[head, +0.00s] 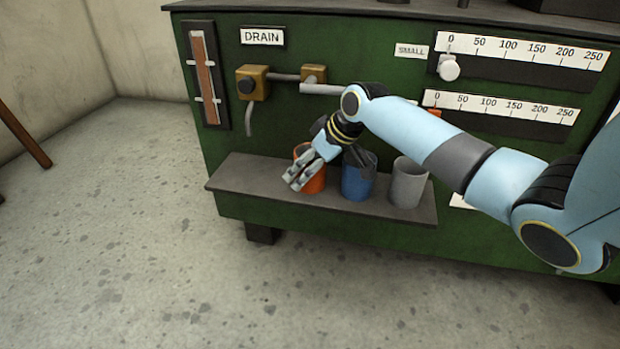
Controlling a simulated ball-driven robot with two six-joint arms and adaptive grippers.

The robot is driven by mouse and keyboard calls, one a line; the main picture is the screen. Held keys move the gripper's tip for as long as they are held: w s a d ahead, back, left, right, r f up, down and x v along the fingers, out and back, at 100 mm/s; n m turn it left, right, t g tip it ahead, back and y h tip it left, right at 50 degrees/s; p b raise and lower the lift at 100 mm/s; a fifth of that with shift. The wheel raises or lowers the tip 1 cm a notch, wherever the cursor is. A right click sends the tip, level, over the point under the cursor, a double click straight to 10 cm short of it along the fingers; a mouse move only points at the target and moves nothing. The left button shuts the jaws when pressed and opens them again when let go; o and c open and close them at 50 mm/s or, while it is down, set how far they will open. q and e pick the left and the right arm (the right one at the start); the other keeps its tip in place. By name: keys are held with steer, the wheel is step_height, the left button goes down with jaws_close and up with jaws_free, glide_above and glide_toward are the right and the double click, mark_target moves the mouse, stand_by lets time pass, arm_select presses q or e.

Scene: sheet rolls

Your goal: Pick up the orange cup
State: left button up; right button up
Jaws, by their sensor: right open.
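The orange cup (315,184) stands on the dark shelf (245,178) at the front of the green machine, the leftmost of three cups. My right gripper (296,180) is open and reaches down in front of the orange cup, covering much of its left and middle part. Whether the fingers touch the cup or are around it cannot be told. The cup's rim shows a little behind the gripper at the upper left. My left gripper is not in view.
A blue cup (355,183) stands close to the right of the orange one, and a grey cup (407,187) further right. A drain pipe (250,121) hangs above the shelf's left part, which is bare. Slider scales (520,55) are at the upper right.

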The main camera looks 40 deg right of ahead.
steer(key=shift+r, duration=0.1)
steer(key=c, duration=1.3)
